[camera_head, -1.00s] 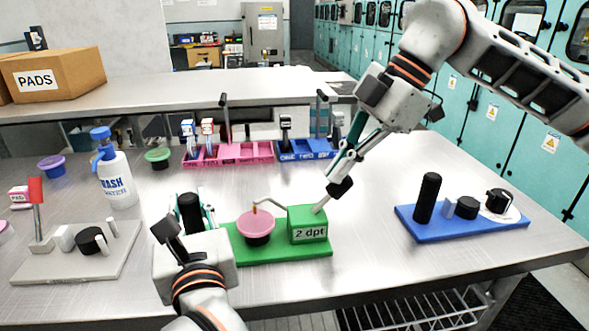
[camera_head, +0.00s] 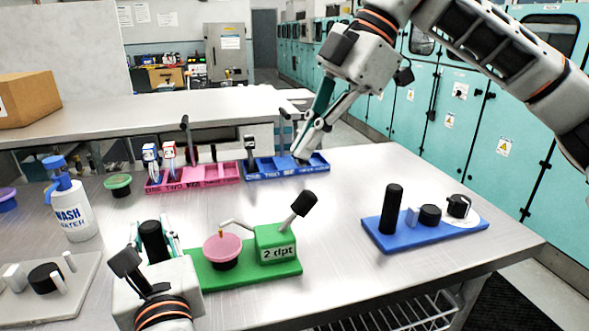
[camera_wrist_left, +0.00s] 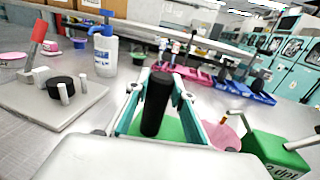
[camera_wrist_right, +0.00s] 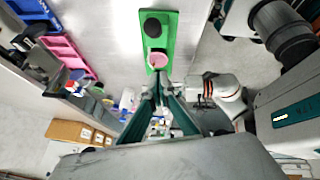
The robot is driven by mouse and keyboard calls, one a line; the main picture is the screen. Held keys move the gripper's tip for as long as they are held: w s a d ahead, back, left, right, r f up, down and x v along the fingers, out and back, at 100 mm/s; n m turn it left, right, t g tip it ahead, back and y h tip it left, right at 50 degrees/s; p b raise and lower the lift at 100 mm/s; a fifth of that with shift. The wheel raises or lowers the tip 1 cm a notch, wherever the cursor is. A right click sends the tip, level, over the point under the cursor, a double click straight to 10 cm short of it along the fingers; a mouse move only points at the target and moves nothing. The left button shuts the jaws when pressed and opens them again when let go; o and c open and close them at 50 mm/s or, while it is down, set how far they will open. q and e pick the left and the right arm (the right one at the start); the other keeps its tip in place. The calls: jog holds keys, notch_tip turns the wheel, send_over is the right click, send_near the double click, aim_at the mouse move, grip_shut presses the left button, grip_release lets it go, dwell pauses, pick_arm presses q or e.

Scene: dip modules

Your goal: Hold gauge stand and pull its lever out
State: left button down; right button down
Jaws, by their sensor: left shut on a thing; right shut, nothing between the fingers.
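The gauge stand (camera_head: 215,278) is a green base with a green box (camera_head: 272,243) marked "2 dpt". A lever with a black knob (camera_head: 304,203) leans up and right from the box. A pink cup (camera_head: 222,250) sits on the base under a thin bent spout. My left gripper (camera_head: 155,240) is shut around the stand's upright black post, seen between its fingers in the left wrist view (camera_wrist_left: 156,100). My right gripper (camera_head: 305,155) is shut and empty, above and beyond the lever knob, apart from it.
A blue board (camera_head: 440,233) with a black post stands at right. Pink (camera_head: 200,178) and blue (camera_head: 285,169) trays lie behind the stand. A wash bottle (camera_head: 73,213) and grey board (camera_head: 70,300) are at left. The metal table is clear between stand and blue board.

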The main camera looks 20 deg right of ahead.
jog(key=v, duration=0.3)
jog(key=shift+r, duration=0.2)
pick_arm(q)
jog(key=c, duration=1.6)
grip_release()
jog(key=shift+r+p, duration=2.2)
jog(key=shift+r, duration=1.6)
pick_arm(e)
jog(key=s+r+t, duration=0.1)
jog(key=s+r, duration=0.2)
jog(key=r, duration=0.6)
jog(key=shift+r, duration=0.15)
pick_arm(q)
jog(key=shift+f, duration=0.1)
